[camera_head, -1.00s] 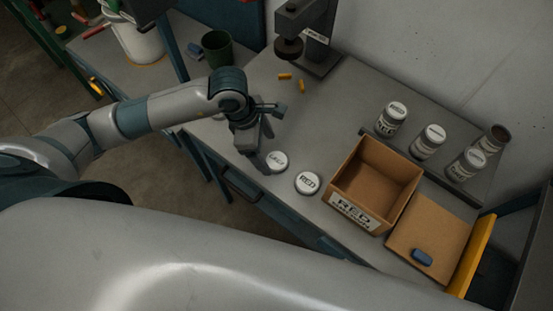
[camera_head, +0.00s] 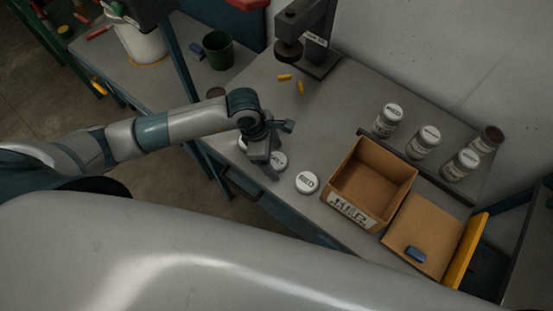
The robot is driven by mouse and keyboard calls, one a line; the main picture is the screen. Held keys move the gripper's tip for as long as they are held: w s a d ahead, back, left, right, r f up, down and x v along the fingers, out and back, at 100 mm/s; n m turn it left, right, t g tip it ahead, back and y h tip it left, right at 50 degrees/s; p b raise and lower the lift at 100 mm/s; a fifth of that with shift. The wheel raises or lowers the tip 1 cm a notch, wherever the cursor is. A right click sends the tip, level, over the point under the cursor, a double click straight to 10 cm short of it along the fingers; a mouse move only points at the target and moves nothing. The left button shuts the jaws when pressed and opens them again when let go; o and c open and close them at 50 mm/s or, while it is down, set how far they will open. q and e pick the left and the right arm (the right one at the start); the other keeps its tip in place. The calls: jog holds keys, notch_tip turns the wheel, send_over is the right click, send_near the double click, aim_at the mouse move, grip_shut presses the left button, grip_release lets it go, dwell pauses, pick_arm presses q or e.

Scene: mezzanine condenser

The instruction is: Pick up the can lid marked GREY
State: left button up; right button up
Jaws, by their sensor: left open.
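A round white can lid (camera_head: 281,161) lies on the grey bench near its front edge. My left gripper partly covers its lettering; only the end, which looks like "EY", shows. My left gripper (camera_head: 266,167) is open, pointing down at the left side of this lid. I cannot tell whether it touches the lid. A second white lid, marked RED (camera_head: 307,182), lies to the right. A pale round thing (camera_head: 241,144), perhaps another lid, shows partly behind the gripper on the left. My right gripper is not in view.
An open cardboard box (camera_head: 397,202) labelled RED stands right of the lids. A brown board (camera_head: 425,232) holds a blue block (camera_head: 415,254). A press (camera_head: 307,40) and green cup (camera_head: 218,50) are at the back.

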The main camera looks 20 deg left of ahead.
aim_at(275, 162)
pick_arm(q)
jog(key=c, duration=1.1)
jog(key=shift+r+b, duration=0.6)
jog(key=shift+r, duration=0.25)
jog(key=shift+s+d+r+b, duration=0.1)
jog(key=shift+r+b, duration=0.25)
jog(key=shift+r, duration=0.25)
jog(key=shift+s+d+r+b, duration=0.1)
jog(key=shift+r+b, duration=0.2)
jog(key=shift+r, duration=0.3)
jog(key=s+d+r, duration=0.1)
jog(key=s+r, duration=0.1)
jog(key=s, duration=0.1)
jog(key=s+d+r, duration=0.2)
jog(key=s, duration=0.1)
jog(key=s+d+r, duration=0.1)
jog(key=s+r, duration=0.2)
jog(key=s, duration=0.1)
jog(key=shift+s+d, duration=0.1)
jog(key=shift+d, duration=0.15)
